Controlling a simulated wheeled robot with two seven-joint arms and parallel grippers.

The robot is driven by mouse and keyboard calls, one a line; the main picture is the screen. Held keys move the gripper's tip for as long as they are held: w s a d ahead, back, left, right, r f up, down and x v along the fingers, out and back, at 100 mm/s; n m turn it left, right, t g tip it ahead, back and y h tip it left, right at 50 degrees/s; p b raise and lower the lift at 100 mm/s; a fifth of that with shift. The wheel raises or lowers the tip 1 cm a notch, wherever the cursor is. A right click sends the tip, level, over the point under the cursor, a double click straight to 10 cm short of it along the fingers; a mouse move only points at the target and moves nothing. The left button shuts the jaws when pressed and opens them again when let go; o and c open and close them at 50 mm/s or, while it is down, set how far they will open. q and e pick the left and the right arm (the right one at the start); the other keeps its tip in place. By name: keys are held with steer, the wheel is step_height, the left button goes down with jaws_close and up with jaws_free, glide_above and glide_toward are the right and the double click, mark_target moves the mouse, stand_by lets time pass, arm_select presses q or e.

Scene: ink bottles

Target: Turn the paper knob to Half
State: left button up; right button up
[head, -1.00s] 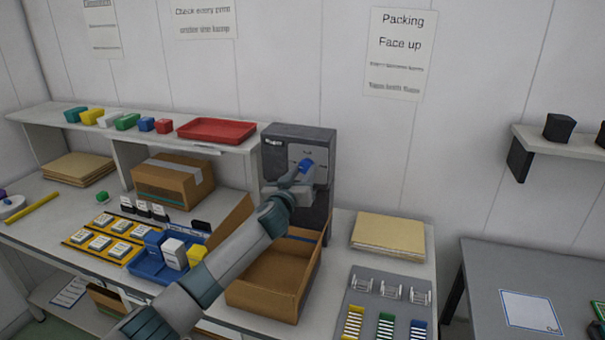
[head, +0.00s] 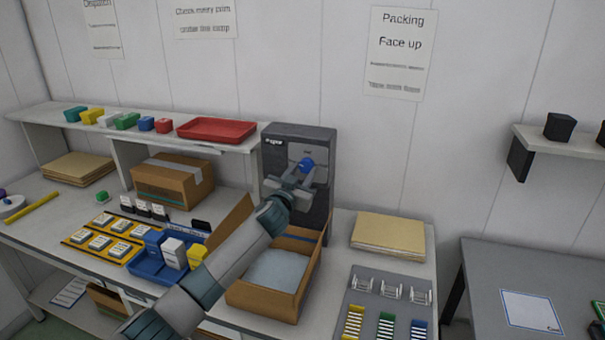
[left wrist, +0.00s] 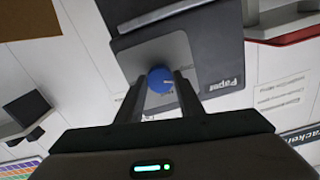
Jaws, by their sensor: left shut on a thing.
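The dark grey paper machine (head: 318,140) stands against the wall at the bench's right end. The word "Paper" is readable on the machine in the wrist view. The setting labels around the knob are too small or hidden to read. My right gripper is not in view.
An open carton (head: 233,291) with pale filling stands below the machine, under my left arm. A blue tray (head: 147,266) with boxes is left of it. A red tray (head: 216,129) sits on the shelf. Brown sheets (head: 390,234) lie to the right.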

arm_select(q)
steer(key=m, duration=0.6)
steer(key=shift+a+m, duration=0.1)
steer(key=shift+m, duration=0.2)
steer(key=m, duration=0.4)
steer(key=shift+r+p, duration=0.1)
steer(key=shift+p, duration=0.3)
steer(key=shift+m, duration=1.5)
steer(key=o, duration=1.1)
